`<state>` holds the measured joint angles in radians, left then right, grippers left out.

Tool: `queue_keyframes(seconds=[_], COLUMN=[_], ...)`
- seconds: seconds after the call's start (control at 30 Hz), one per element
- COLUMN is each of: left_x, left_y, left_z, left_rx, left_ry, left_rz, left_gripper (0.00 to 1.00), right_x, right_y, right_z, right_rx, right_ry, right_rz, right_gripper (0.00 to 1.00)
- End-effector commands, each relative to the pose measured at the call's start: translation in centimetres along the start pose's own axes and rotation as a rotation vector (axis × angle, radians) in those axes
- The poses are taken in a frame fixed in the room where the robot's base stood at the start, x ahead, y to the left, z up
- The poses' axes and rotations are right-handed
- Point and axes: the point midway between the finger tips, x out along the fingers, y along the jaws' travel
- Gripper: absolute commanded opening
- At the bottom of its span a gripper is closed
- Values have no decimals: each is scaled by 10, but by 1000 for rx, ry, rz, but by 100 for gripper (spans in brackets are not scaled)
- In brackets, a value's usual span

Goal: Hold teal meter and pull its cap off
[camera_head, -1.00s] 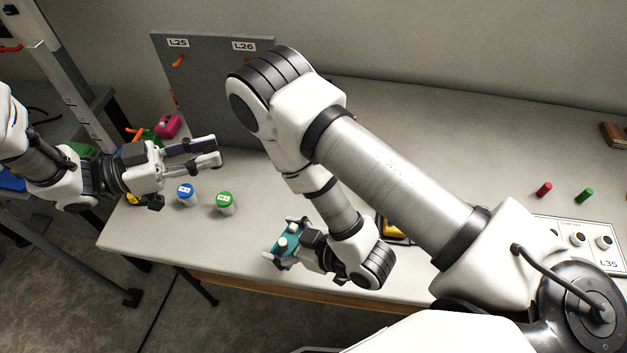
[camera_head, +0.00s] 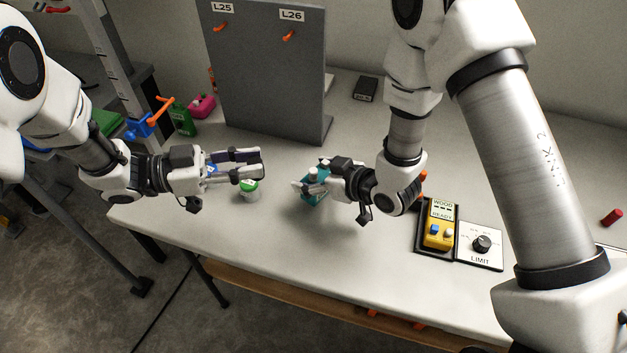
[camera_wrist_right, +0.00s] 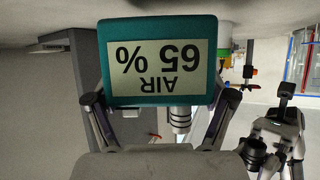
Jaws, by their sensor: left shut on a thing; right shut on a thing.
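The teal meter (camera_head: 316,196) is held above the table by my right gripper (camera_head: 309,187). In the right wrist view the meter (camera_wrist_right: 210,60) shows upside down, its display reading "AIR 65 %", with a finger at each side. A silver ringed cylinder (camera_wrist_right: 180,118) stands out from its edge; I cannot tell whether this is the cap. In the head view a whitish piece (camera_head: 312,173) tops the meter. My left gripper (camera_head: 256,164) is left of the meter and apart from it, its fingers pointing right. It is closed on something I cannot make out.
A green-lidded jar (camera_head: 249,190) stands just below my left gripper; a blue-lidded jar (camera_head: 211,168) is partly hidden behind it. A grey panel (camera_head: 265,75) stands behind. A yellow device (camera_head: 440,225) and a LIMIT dial (camera_head: 481,244) lie right. The front table middle is clear.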

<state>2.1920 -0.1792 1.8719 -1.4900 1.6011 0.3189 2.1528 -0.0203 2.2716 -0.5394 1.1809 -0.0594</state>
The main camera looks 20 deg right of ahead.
Motion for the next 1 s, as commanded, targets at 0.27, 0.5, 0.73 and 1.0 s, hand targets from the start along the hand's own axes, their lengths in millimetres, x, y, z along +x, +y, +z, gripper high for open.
queue_keyframes(seconds=[0.27, 0.5, 0.73, 1.0], left_x=[0, 0, 0, 0], left_y=[0, 0, 0, 0], left_z=[0, 2, 2, 1], left_rx=[0, 0, 0, 0], left_ry=[0, 0, 0, 0], left_rz=[0, 0, 0, 0], left_gripper=[0, 0, 0, 0], right_x=[10, 11, 11, -2], right_y=[0, -1, -1, 1], right_z=[18, 21, 21, 18], right_rx=[-1, 0, 0, 3], right_ry=[1, 0, 0, 0], right_rz=[0, 0, 0, 3], right_gripper=[19, 100, 100, 100])
